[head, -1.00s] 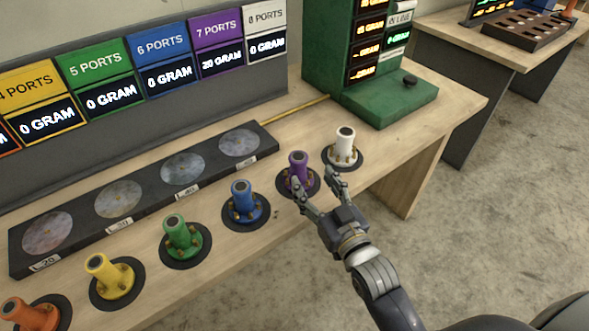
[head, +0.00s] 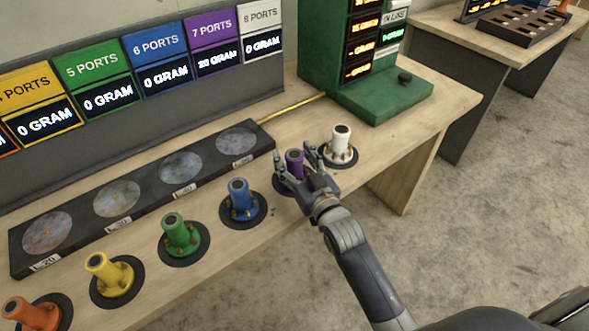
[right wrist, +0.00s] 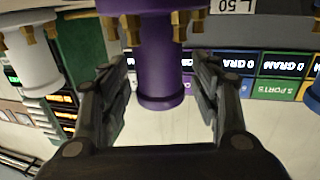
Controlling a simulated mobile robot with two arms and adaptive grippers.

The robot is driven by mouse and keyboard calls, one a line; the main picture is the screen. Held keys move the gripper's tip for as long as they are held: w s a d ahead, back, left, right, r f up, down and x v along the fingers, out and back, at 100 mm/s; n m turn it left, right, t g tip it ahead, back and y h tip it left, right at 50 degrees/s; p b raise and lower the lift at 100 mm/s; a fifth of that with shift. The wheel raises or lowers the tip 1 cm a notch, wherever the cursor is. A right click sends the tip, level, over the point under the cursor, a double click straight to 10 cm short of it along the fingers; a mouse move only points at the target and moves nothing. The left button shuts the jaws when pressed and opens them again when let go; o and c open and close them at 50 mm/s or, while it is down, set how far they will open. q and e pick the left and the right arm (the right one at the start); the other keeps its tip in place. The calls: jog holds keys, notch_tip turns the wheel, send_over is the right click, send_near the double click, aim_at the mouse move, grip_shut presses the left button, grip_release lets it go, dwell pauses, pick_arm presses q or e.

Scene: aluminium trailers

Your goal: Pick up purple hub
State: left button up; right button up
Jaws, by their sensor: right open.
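The purple hub (head: 294,162) stands on a black round pad on the bench, between the blue hub (head: 239,196) and the white hub (head: 341,142). My right gripper (head: 294,155) is open, with one finger on each side of the purple hub. In the right wrist view the purple hub's post (right wrist: 160,70) lies between the two open fingers (right wrist: 163,85), with visible gaps on both sides. Its wide flange with brass fittings shows at the top of that view. The hub's lower part is partly hidden by the gripper in the head view. My left gripper is not in view.
Green (head: 179,235), yellow (head: 109,274) and orange (head: 30,314) hubs stand on pads to the left. A dark strip with several round discs (head: 181,167) lies behind them. A green console (head: 385,95) stands at the back right. The white hub is close to my right gripper.

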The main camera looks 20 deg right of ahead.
grip_shut()
jog(key=shift+r, duration=0.2)
jog(key=shift+w+r, duration=0.1)
